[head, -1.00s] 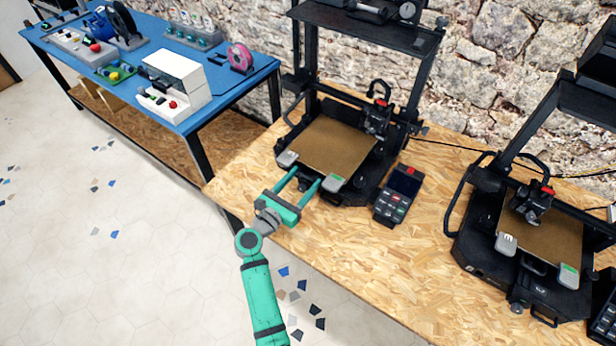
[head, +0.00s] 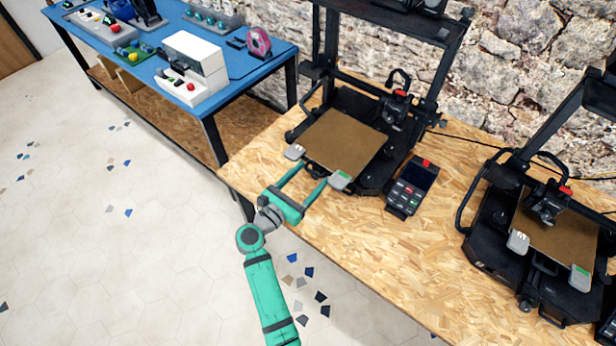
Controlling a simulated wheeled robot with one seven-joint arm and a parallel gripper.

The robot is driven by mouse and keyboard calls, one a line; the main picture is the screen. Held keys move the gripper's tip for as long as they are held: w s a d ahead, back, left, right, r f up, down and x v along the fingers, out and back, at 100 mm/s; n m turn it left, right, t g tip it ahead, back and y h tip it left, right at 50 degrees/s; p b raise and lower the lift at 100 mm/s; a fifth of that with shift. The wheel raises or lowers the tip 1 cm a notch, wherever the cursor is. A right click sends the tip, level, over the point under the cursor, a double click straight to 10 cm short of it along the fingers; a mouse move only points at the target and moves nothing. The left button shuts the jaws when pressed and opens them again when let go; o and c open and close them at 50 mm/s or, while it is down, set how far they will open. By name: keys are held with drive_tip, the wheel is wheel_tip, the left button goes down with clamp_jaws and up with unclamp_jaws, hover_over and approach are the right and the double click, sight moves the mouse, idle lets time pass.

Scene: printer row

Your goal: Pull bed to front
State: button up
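The print bed (head: 345,143) of the nearer printer is a flat tan plate. It sits on the black printer base, with a grey clip (head: 294,152) at its front left corner and another (head: 340,180) at its front right. My green gripper (head: 313,175) is at the bed's front edge, between the two clips. Its two fingers are clearly spread apart and point toward the bed. The tips are at or just under the edge; whether they touch it I cannot tell. A small dark part shows under the front edge near the tips.
A control box (head: 412,186) stands right of the printer. A second printer (head: 540,240) stands farther right on the same wooden table (head: 400,260). A blue table (head: 240,85) with several devices is at the back left. The tabletop between the printers is partly clear.

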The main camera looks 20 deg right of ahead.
drive_tip(key=v, duration=1)
drive_tip(key=shift+s+a, duration=0.25)
drive_tip(key=shift+a, duration=0.05)
drive_tip(key=s+d+r+n+t+y, duration=0.1)
drive_tip(key=s+r+n+t+y, duration=0.1)
drive_tip(key=s+r+n+t, duration=0.6)
drive_tip(key=s+d+r+n+t+y, duration=0.1)
drive_tip(key=s+d+n+t+y, duration=0.2)
drive_tip(key=n, duration=0.9)
drive_tip(key=s+a+f+n+g+y, duration=0.2)
drive_tip(key=s+a+n+y, duration=0.3)
drive_tip(key=s+n, duration=0.6)
drive_tip(key=s+a+f+n+g+y, duration=0.3)
drive_tip(key=s+a+f+n+y, duration=0.2)
drive_tip(key=n, duration=1.1)
drive_tip(key=s+a, duration=0.3)
drive_tip(key=s, duration=0.3)
drive_tip(key=shift+s+g, duration=0.3)
drive_tip(key=shift+s, duration=0.05)
drive_tip(key=shift+f, duration=0.1)
